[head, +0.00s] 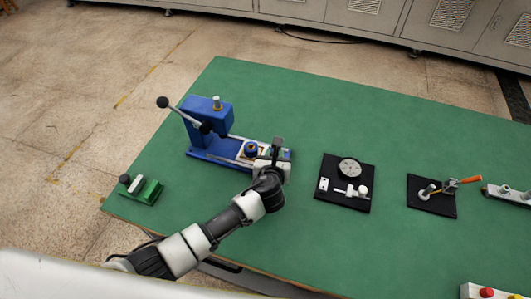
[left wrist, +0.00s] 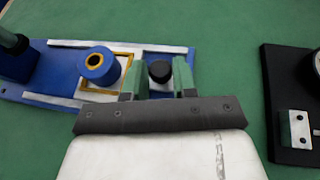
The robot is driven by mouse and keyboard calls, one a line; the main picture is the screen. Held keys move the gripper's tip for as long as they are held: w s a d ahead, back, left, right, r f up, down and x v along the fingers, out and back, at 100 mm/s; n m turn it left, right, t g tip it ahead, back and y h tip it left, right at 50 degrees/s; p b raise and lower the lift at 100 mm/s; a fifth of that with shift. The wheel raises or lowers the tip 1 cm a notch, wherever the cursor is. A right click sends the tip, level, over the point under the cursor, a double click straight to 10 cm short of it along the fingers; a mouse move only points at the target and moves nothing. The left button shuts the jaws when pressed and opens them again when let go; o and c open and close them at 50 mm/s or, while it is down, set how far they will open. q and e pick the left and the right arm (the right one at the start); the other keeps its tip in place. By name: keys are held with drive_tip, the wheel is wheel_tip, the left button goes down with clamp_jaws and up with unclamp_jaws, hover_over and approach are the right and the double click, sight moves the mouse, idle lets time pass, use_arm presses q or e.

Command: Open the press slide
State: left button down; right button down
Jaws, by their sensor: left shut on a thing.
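The blue press (head: 210,125) stands at the left of the green table, with a lever ending in a black ball. Its blue base runs right and carries the slide (left wrist: 122,61), a light plate with a yellow-edged square and a blue round part (left wrist: 95,64) on it. My left gripper (left wrist: 158,80) is at the right end of the slide, its two fingers on either side of a black knob (left wrist: 160,71), shut on it. In the head view my left arm and hand partly hide this end. My right gripper is not in view.
A small green block fixture (head: 141,189) lies left of my arm. To the right are a black plate (head: 330,200) with a dial and another black plate (head: 421,209) with an orange-handled clamp. The table between the press and the plates is clear.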

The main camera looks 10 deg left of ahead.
use_arm(q)
drive_tip(key=shift+a, duration=0.1)
drive_tip(key=c, duration=0.9)
unclamp_jaws()
drive_tip(key=shift+s, duration=0.1)
drive_tip(key=shift+s+r, duration=0.1)
drive_tip(key=shift+s, duration=0.2)
drive_tip(key=v, duration=1)
drive_tip(key=shift+w, duration=0.1)
